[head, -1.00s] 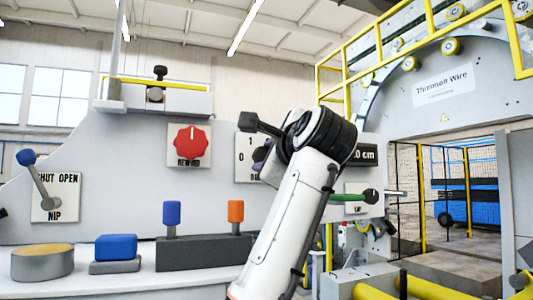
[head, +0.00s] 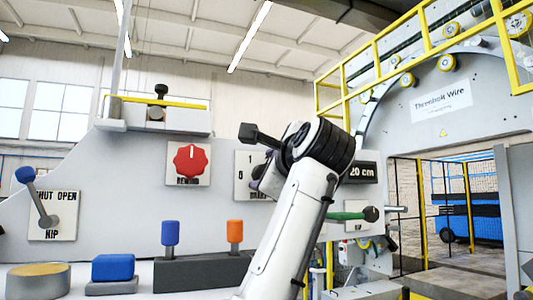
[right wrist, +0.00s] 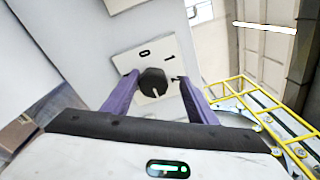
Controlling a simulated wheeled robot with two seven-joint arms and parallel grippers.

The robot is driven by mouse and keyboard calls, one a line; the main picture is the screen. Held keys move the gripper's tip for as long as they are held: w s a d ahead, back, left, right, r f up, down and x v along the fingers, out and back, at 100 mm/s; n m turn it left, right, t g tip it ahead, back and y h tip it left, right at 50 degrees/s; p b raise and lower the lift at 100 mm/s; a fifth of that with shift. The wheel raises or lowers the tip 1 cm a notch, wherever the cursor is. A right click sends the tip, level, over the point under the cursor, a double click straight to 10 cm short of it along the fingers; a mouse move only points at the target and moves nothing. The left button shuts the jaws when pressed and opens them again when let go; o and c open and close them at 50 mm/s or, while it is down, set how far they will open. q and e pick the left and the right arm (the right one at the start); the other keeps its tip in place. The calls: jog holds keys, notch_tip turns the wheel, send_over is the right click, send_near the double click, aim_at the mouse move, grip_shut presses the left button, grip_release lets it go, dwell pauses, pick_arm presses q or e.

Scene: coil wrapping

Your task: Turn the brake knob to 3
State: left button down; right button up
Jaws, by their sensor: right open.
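The brake plate (head: 243,163) is pale, with 1 and 0 printed on it, and is partly behind my right arm in the head view. The brake knob (right wrist: 152,82) is dark and faceted on its plate in the right wrist view, with 0, 1 and a partly covered 2 around it. A small white mark shows at the knob's lower edge. My right gripper (right wrist: 159,80) is open, its purple fingers on either side of the knob in that view; I cannot tell whether they touch it. In the head view the right gripper (head: 262,168) is mostly hidden by its own wrist. My left gripper is not in view.
A red rewind knob (head: 190,164) sits left of the brake plate. A green-handled lever (head: 347,215) is right of my arm. A nip lever (head: 38,200), blue button (head: 113,268), and blue (head: 170,233) and orange (head: 235,232) handles are at left and below.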

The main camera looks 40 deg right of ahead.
notch_tip(320, 180, up, 9)
dwell(0.4)
jog(key=shift+s, duration=0.1)
jog(key=shift+f, duration=0.1)
jog(key=shift+f, duration=0.1)
